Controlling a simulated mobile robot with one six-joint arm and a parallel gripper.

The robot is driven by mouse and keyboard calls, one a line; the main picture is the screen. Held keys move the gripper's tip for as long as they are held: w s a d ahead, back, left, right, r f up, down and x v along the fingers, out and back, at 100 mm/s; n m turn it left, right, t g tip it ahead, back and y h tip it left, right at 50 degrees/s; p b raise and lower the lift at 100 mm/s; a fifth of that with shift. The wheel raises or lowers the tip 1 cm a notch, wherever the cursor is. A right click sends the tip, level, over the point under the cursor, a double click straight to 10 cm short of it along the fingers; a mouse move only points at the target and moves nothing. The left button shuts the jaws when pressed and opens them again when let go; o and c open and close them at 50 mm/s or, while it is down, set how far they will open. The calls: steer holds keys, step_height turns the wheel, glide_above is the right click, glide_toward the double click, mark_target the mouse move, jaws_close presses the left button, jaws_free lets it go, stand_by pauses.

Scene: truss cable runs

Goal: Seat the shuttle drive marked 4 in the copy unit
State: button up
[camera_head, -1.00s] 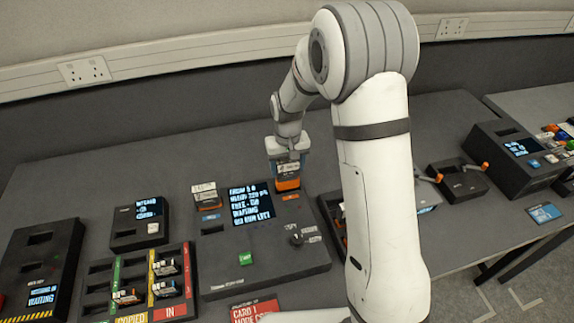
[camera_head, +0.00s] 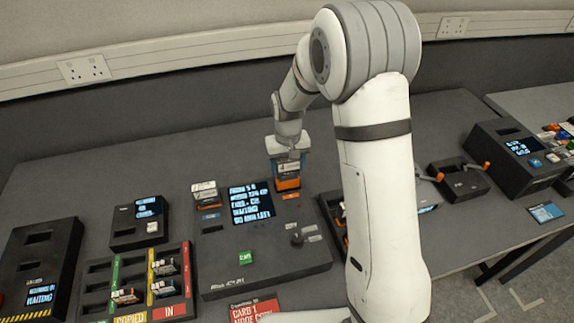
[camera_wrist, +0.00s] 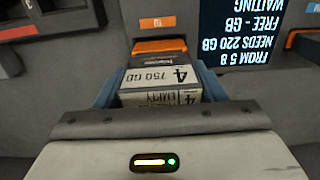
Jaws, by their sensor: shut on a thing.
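My gripper (camera_head: 289,162) is shut on the shuttle drive marked 4 (camera_wrist: 160,84), with its blue fingers on both sides of it. The wrist view shows its white labels reading 4, 750 GB and EMPTY. Its orange part (camera_head: 288,183) shows below the fingers in the head view. The copy unit (camera_head: 285,262) is the dark console with a lit screen (camera_head: 250,203). The drive is at the unit's right-hand bay, by the orange tag (camera_head: 291,196), which reads TO in the wrist view (camera_wrist: 157,22). I cannot tell how deep it sits.
Another drive (camera_head: 205,191) stands in the unit's left bay, above a blue tag. A rack (camera_head: 92,287) with several drives and a small screen unit (camera_head: 138,232) are at left. A black box with orange handles (camera_head: 460,184) is at right. My arm hides part of the bench.

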mark_target(288, 176)
steer(key=shift+f+b, duration=1.95)
steer(key=shift+f, duration=0.25)
stand_by(1.8)
steer(key=o, duration=1.5)
steer(key=shift+f, duration=0.1)
steer(key=shift+r+p, duration=2.45)
steer(key=shift+r, duration=1.55)
